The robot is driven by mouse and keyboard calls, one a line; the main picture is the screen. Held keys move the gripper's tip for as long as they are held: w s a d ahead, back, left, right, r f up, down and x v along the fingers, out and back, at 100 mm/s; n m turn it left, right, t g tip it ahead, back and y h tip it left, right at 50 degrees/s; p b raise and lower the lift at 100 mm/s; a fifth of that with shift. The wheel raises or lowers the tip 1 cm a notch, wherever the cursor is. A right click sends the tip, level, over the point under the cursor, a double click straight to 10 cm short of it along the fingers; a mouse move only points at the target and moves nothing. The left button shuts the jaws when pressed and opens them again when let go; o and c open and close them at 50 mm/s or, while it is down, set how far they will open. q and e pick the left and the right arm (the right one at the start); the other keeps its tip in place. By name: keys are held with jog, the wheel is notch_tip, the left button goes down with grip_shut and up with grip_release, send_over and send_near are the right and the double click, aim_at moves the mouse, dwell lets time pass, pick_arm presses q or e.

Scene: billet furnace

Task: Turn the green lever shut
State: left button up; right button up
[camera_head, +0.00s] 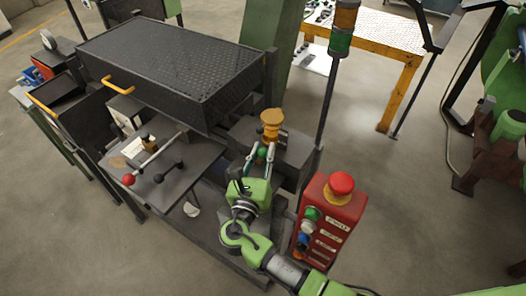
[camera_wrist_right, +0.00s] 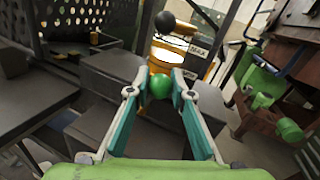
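The green lever shows as a round green knob (camera_head: 261,153) beside a yellow-orange fitting (camera_head: 271,119) on a dark block. In the right wrist view the green knob (camera_wrist_right: 160,86) sits between the ends of my right gripper's two fingers. My right gripper (camera_head: 260,156) is open, its teal-and-white fingers apart on either side of the knob. I cannot tell whether either finger touches it. The lever's arm behind the knob is mostly hidden. My left gripper is not in view.
A red control box (camera_head: 331,218) with an emergency button stands right of my arm. A signal lamp post (camera_head: 340,42) rises behind. A red-knobbed lever (camera_head: 128,179) sits on the left plate. A perforated dark housing (camera_head: 170,62) is at back left. Open floor lies at right.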

grip_shut()
jog(key=m+b, duration=0.1)
jog(key=f+m+b, duration=0.1)
jog(key=b, duration=0.1)
jog(key=shift+s+d+h, duration=0.25)
jog(key=shift+d+h, duration=0.05)
jog(key=shift+d, duration=0.05)
jog(key=shift+s+d+r+m+t+b, duration=0.2)
jog(key=shift+m+t+b, duration=0.1)
jog(key=shift+m+b, duration=0.25)
jog(key=shift+w, duration=0.1)
jog(key=o, duration=0.8)
grip_release()
jog(key=v, duration=1.2)
jog(key=shift+f, duration=0.1)
